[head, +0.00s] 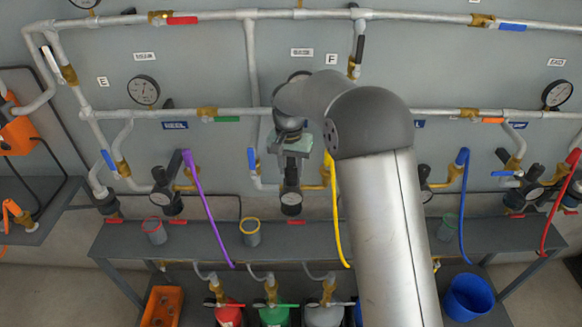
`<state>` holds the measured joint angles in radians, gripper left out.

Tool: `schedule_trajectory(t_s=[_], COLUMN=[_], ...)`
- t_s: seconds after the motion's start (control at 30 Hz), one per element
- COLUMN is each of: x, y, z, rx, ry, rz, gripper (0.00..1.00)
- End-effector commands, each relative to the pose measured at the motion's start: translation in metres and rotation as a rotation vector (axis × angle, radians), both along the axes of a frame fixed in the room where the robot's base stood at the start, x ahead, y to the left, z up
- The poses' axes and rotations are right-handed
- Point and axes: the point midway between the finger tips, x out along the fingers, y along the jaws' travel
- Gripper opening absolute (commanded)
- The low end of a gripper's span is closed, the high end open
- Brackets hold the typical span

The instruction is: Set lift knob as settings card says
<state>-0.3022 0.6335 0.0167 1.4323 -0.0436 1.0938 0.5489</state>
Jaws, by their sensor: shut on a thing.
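My gripper (292,153) reaches down from my arm to the middle regulator on the grey wall and is shut on its dark upright knob. The knob (291,173) is mostly covered by the gripper, so its pointer or setting cannot be read. A small round gauge (291,198) sits just below the knob, too small to read. The name label of this regulator is not visible, so I cannot confirm it is the lift one. No settings card can be made out with readable text.
A similar regulator (165,180) stands to the left under a REEL label (175,125). A yellow hose (336,205) hangs close on the right. A purple hose (208,210) hangs further left. A yellow-rimmed cup (250,233) stands on the grey shelf (200,236). Pipes and valves run above.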

Motion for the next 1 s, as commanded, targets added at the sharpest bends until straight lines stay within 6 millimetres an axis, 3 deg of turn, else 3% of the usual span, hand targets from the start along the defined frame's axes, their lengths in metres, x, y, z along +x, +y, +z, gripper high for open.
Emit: schedule_trajectory(t_s=[0.47,0.5,0.57,0.87,1.0], x=[0.001,0.001,0.001,0.001,0.001], y=[0.000,0.000,0.000,0.000,0.001], z=[0.002,0.002,0.002,0.001,0.011], rx=[0.000,0.000,0.000,0.001,0.001], ry=[-0.005,-0.005,-0.005,-0.002,-0.004], rz=[-0.015,-0.015,-0.015,-0.015,-0.015], gripper=[0.12,0.38,0.55,0.57,0.57])
